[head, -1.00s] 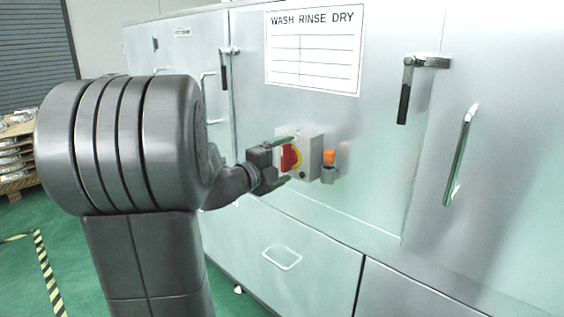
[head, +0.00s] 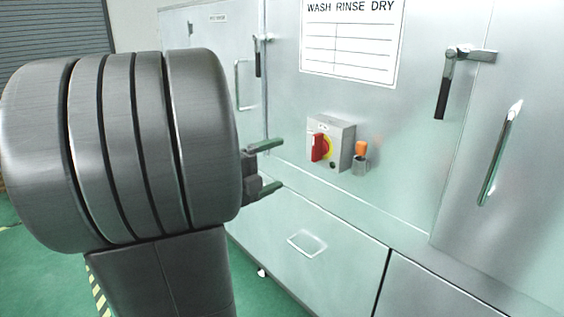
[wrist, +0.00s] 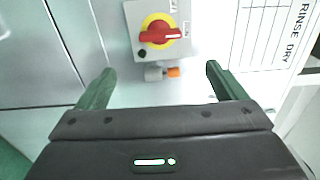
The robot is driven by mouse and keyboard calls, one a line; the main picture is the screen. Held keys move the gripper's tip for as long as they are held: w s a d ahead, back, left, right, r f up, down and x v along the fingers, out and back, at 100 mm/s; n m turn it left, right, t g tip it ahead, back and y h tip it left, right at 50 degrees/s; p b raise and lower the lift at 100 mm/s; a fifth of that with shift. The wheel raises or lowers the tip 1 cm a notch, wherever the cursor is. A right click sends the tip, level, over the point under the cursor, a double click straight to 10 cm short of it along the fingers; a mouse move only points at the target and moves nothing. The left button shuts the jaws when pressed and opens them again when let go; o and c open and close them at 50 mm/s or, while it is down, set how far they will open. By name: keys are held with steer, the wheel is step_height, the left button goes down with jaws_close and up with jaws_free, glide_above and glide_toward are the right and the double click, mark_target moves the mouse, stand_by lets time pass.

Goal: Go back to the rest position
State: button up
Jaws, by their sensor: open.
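My gripper (head: 272,166) is open and empty in the head view, to the left of a grey switch box (head: 344,139) on the washer's front. A red rotary handle (head: 319,147) on a yellow disc sits on the box. The gripper is apart from the handle. In the wrist view my gripper's two green fingers (wrist: 158,88) stand wide apart with nothing between them. The red handle (wrist: 160,36) lies beyond the fingertips. My arm hides part of the gripper's base in the head view.
The washer's steel panels (head: 420,180) fill the right side. An orange-topped piece (head: 361,149) in a small holder sits right of the box. A latch lever (head: 445,85) and a door handle (head: 499,153) stick out farther right. Green floor (head: 30,260) shows at lower left.

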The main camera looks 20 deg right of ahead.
mark_target(314, 150)
steer(key=shift+a, duration=0.15)
steer(key=b+x, duration=0.1)
steer(key=x, duration=1.2)
steer(key=shift+w+d+r, duration=0.1)
steer(key=shift+w+d, duration=0.05)
steer(key=shift+d, duration=0.25)
